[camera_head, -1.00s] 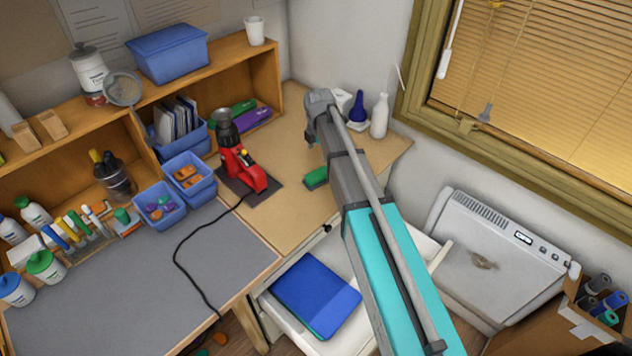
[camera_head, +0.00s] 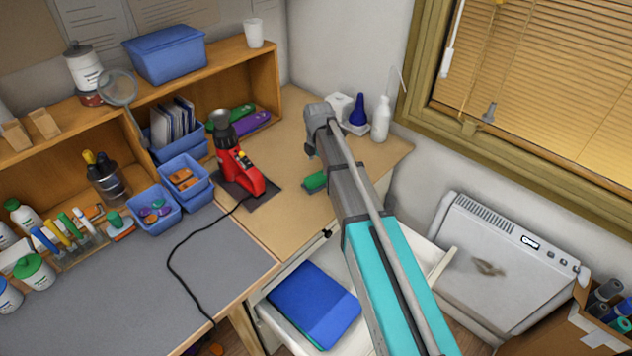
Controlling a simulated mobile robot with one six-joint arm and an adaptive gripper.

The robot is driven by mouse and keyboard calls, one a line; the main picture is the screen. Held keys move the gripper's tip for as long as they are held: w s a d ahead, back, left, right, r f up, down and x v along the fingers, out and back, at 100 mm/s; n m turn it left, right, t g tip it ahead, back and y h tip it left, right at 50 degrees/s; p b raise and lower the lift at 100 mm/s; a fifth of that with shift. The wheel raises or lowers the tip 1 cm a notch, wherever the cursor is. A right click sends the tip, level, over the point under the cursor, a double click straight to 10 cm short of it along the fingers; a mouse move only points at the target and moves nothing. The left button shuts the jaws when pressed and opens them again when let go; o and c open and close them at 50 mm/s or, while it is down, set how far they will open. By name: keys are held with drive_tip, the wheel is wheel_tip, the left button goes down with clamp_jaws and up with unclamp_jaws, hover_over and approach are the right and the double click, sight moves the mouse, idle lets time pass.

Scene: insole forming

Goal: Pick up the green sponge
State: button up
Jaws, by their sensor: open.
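The green sponge (camera_head: 316,182) lies on the tan worktop, just left of my grey forearm. Its right part is hidden behind the arm. My arm reaches from the lower right toward the back of the worktop, and its wrist end stands beyond and above the sponge in the picture. A small dark part shows below the wrist, a little above the sponge. My gripper's fingers are hidden behind the arm, so their distance from the sponge cannot be seen.
A red tool (camera_head: 238,168) with a black cord stands left of the sponge. A white bottle (camera_head: 380,118) and a blue bottle (camera_head: 358,108) stand at the back right. An open drawer (camera_head: 275,325) below holds a blue pad (camera_head: 313,305). Bare worktop (camera_head: 285,205) lies between tool and sponge.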

sight(318, 176)
drive_tip(key=shift+f, duration=0.2)
drive_tip(key=shift+f+b, duration=2.45)
drive_tip(key=shift+b, duration=0.2)
drive_tip(key=c, duration=1.1)
drive_tip(key=shift+c, duration=0.2)
drive_tip(key=shift+r, duration=0.2)
wheel_tip(318, 176, up, 3)
drive_tip(key=p, duration=0.3)
drive_tip(key=s+d+r+p, duration=0.6)
drive_tip(key=s+r+p, duration=0.3)
drive_tip(key=s, duration=0.3)
drive_tip(key=shift+s+r+p, duration=0.35)
drive_tip(key=shift+p, duration=0.2)
